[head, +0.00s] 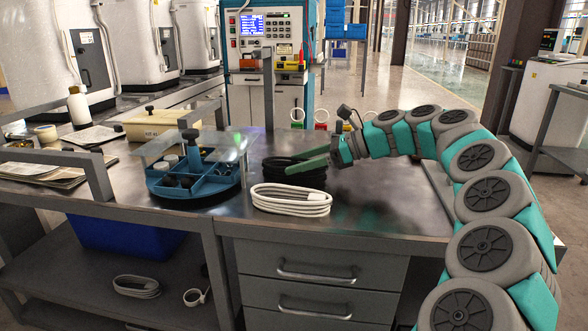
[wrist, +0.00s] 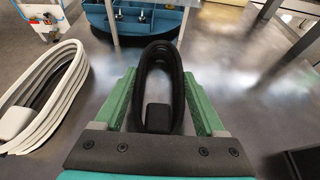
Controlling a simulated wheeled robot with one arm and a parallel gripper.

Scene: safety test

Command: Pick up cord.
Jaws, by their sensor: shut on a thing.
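A coiled black cord (head: 280,178) is at the middle of the metal workbench, behind a coiled white cord (head: 290,201). My gripper (head: 300,166) reaches in from the right, with its green fingers at the black cord. In the wrist view the black cord (wrist: 160,62) stands as a long loop between the two green fingers, its dark plug end toward me. My gripper (wrist: 160,90) is shut on it. I cannot tell whether the black cord is clear of the bench. The white cord (wrist: 38,97) lies apart, left of the fingers in the wrist view.
A blue round organiser (head: 195,180) with a clear panel above stands left of the cords. A beige box (head: 165,123) and papers lie further left. Another white coil (head: 137,287) rests on the lower shelf. The bench (head: 395,205) is bare to the right.

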